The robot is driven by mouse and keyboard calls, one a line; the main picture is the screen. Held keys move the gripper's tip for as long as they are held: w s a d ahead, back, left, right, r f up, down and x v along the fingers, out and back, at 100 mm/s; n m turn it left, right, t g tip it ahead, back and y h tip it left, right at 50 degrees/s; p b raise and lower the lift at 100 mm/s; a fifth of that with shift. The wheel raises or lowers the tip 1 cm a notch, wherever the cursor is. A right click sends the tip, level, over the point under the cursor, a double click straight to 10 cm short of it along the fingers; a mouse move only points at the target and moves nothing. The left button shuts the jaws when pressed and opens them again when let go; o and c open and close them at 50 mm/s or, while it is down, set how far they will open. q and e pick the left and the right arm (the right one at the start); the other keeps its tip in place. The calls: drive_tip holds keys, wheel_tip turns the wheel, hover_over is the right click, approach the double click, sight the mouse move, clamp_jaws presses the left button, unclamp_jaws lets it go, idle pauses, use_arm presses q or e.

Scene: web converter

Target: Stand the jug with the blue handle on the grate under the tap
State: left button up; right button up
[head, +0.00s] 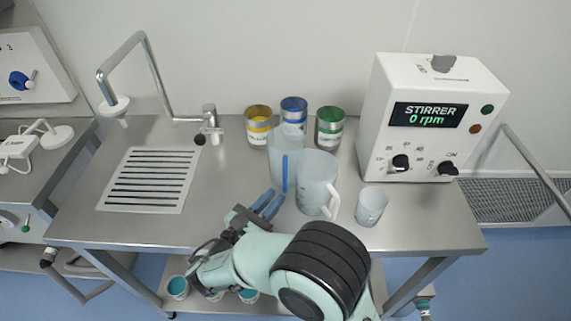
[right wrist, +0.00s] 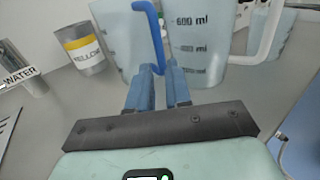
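The jug with the blue handle (head: 287,150) is a clear, pale blue jug standing upright on the steel bench; its blue handle (head: 285,173) faces me. The slotted grate (head: 150,180) is bare, at the bench's left. The tap (head: 150,65) arches over it from behind, its outlet (head: 115,106) at the far left.
A white-handled jug (head: 317,178) stands close right of the blue-handled one, with a small cup (head: 371,206) beyond. Yellow (head: 258,126), blue (head: 294,110) and green (head: 329,128) labelled cans stand behind. The stirrer box (head: 425,120) is at right. Bench between grate and jug is clear.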

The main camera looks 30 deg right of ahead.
sight(284, 188)
drive_tip(key=x, duration=0.4)
drive_tip(key=shift+s, duration=0.1)
clamp_jaws()
wheel_tip(284, 188, up, 20)
drive_tip(key=p, duration=0.4)
drive_tip(key=shift+p, duration=0.4)
